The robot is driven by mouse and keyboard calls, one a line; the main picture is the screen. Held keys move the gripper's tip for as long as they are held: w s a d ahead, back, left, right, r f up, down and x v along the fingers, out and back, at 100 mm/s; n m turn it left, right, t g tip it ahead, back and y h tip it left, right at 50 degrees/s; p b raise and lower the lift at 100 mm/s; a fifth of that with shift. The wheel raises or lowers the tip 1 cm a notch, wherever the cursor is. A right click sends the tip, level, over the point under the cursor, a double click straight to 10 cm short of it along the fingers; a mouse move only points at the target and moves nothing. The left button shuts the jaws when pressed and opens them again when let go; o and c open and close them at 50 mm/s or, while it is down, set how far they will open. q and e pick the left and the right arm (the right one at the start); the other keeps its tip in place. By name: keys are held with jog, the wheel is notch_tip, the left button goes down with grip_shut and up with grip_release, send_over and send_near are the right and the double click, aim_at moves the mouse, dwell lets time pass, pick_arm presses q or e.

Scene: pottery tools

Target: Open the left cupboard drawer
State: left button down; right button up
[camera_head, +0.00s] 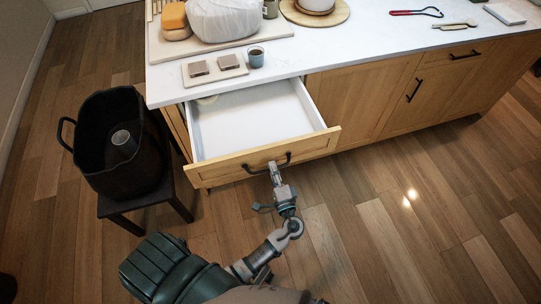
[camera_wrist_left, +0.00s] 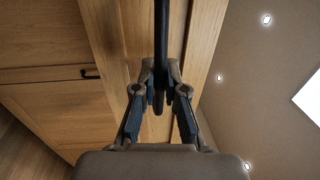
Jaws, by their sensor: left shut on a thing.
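The left cupboard drawer (camera_head: 312,146) is pulled well out, and its white inside (camera_head: 255,118) shows in the head view. A small round pale item (camera_head: 206,100) shows at its back left. My left gripper (camera_head: 274,170) is at the drawer front, shut on the black drawer handle (camera_head: 286,161). In the left wrist view, the handle (camera_wrist_left: 161,50) runs between the two fingers of the gripper (camera_wrist_left: 160,98). My right gripper is not in view.
A black basket (camera_head: 112,165) holding a grey cup (camera_head: 124,143) stands on a dark stool (camera_head: 150,203) left of the drawer. The white countertop (camera_head: 345,45) above carries pottery things, including a dark cup (camera_head: 256,57) near its edge. The wooden floor (camera_head: 420,230) at right is clear.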

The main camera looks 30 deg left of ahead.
pick_arm(q)
jog(key=r+v, duration=0.1)
jog(key=v, duration=0.6)
jog(key=shift+s+f, duration=0.3)
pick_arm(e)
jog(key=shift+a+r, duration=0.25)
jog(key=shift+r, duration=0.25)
pick_arm(q)
jog(key=shift+d, duration=0.1)
jog(key=c, duration=1.2)
grip_release()
jog(key=shift+w, duration=0.1)
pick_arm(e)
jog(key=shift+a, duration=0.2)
pick_arm(q)
jog(key=v, duration=0.7)
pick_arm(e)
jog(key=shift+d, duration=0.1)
